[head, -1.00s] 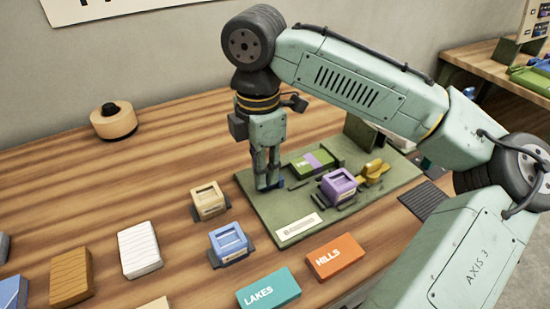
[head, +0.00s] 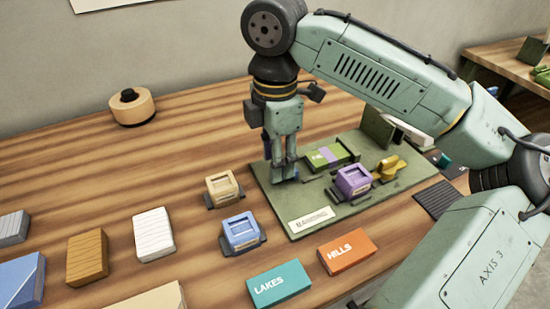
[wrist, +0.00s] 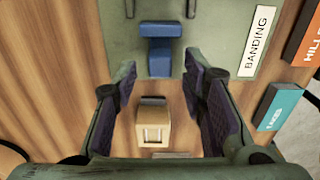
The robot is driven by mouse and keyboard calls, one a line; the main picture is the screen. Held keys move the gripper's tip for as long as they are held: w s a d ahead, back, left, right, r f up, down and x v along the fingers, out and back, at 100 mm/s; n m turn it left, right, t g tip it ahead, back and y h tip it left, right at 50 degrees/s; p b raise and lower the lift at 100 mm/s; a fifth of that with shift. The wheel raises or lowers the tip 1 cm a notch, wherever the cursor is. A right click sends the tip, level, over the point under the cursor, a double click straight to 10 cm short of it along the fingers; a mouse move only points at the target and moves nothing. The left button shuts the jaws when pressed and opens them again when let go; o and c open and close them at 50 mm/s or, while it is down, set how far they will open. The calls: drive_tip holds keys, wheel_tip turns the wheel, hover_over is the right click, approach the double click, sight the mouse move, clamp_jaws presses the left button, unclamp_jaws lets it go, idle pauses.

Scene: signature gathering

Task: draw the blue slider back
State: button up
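The blue slider (wrist: 160,52) is a T-shaped piece on the green board (wrist: 110,20) in the wrist view. Its wide bar faces away from me and its stem points towards my gripper. My gripper (wrist: 158,68) is open, with one finger on each side of the slider and a visible gap on both sides. In the head view my gripper (head: 282,175) points down over the left part of the green board (head: 290,202). There the fingers largely hide the slider. I cannot tell how far the fingertips are above the board.
On the board are a purple stamp (head: 353,180), a green block with a purple band (head: 328,156) and a yellow piece (head: 388,168). A tan stamp (head: 223,188) and a blue stamp (head: 241,232) stand left of the board. Orange (head: 346,252) and teal (head: 279,285) blocks lie in front.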

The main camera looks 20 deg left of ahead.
wheel_tip(320, 180, up, 11)
drive_tip(key=shift+r, duration=0.15)
drive_tip(key=shift+s, duration=0.1)
idle(0.5)
